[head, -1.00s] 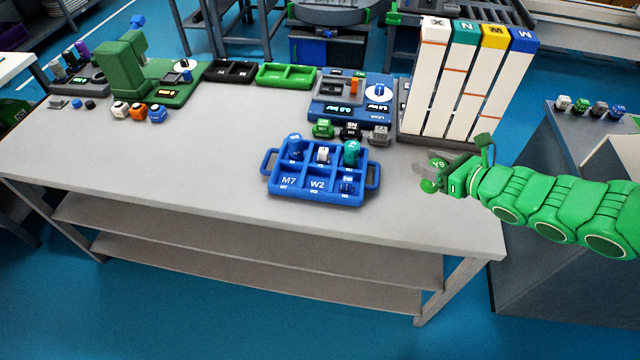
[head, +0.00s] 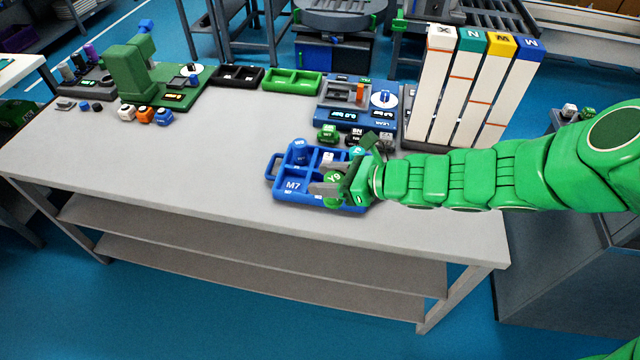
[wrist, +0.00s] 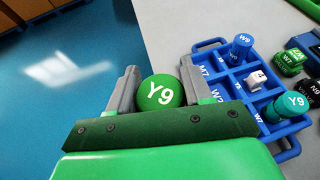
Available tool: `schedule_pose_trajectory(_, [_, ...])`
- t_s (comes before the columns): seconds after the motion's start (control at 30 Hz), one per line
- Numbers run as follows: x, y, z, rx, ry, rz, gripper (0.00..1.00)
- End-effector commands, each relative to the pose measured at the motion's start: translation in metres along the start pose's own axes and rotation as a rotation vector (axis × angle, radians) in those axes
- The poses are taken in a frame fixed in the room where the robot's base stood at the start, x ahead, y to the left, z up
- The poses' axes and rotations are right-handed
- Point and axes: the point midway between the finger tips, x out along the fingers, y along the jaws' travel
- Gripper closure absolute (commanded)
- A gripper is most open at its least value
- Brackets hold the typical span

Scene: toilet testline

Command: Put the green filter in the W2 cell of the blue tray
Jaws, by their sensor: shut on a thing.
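The green filter, labelled Y9, shows in the wrist view (wrist: 160,93) between my two grey fingers. My gripper (wrist: 158,92) is shut on it and carries it. In the head view my gripper (head: 333,184) is over the front right part of the blue tray (head: 276,168), hiding the W2 cell there. In the wrist view the tray (wrist: 208,84) lies to the right of the filter, with its M7 label visible and the W2 label partly hidden by a finger. The tray holds a blue W9 filter (wrist: 242,46), a white piece (wrist: 256,80) and a teal Y9 filter (wrist: 291,106).
A green piece (head: 327,133) and dark pieces stand behind the tray, before the blue LEAK device (head: 345,118). Tall white columns (head: 470,95) rise at the back right. The table left of the tray (head: 190,175) is clear.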

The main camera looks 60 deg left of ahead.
Motion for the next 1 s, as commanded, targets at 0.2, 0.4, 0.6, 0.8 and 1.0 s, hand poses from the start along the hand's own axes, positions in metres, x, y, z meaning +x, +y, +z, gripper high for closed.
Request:
schedule_pose_trajectory(0.2, [0.018,-0.022,-0.005,-0.003,0.0,0.0,0.82])
schedule_pose_trajectory(0.4, [0.035,-0.044,-0.011,0.0,0.0,-0.001,0.82])
schedule_pose_trajectory(0.6, [0.053,-0.064,-0.017,0.0,0.003,0.001,0.82])
schedule_pose_trajectory(0.8, [0.069,-0.081,-0.026,-0.001,-0.001,0.001,0.82])
schedule_pose_trajectory(1.0, [0.084,-0.094,-0.042,0.002,0.0,0.001,0.82])
